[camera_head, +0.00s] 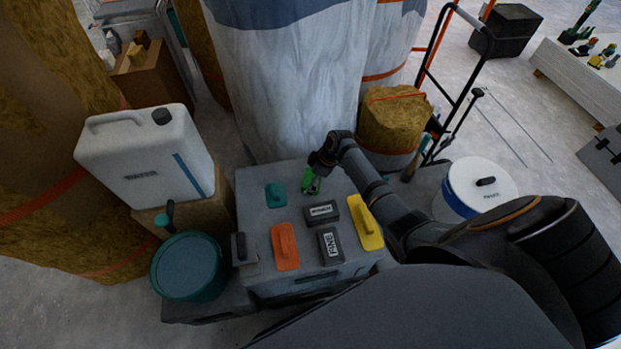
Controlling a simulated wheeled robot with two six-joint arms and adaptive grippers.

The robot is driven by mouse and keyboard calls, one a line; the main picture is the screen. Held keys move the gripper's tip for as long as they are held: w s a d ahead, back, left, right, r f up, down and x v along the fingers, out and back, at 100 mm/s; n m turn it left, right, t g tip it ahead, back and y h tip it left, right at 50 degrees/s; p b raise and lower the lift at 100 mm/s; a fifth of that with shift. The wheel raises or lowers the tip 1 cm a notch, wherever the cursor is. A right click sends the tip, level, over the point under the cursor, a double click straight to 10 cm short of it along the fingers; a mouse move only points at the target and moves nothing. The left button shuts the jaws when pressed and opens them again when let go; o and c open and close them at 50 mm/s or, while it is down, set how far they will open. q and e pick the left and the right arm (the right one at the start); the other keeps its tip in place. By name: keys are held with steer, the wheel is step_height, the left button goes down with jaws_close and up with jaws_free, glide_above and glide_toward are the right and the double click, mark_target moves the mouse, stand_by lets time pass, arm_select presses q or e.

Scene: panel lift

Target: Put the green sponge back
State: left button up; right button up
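A teal-green block with a raised grip (276,195) lies at the far left of the grey box top (256,180); it is the nearest match I see to a green sponge. My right gripper (311,184) is over the far middle of the box top, to the right of the teal-green block and apart from it. Bright green parts show at its fingertips. They are too small to tell whether they are the fingers or something held. My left gripper is not in view.
An orange float (285,246), a yellow float (365,222) and two dark labelled blocks (322,212) (330,246) share the box top. A teal bucket (188,267) and white water canister (146,158) stand left. A white tub (479,186) stands right. My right arm crosses the right side.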

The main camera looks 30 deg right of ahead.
steer(key=shift+r, duration=0.1)
steer(key=p+v, duration=0.2)
steer(key=v, duration=1)
steer(key=shift+s, duration=0.1)
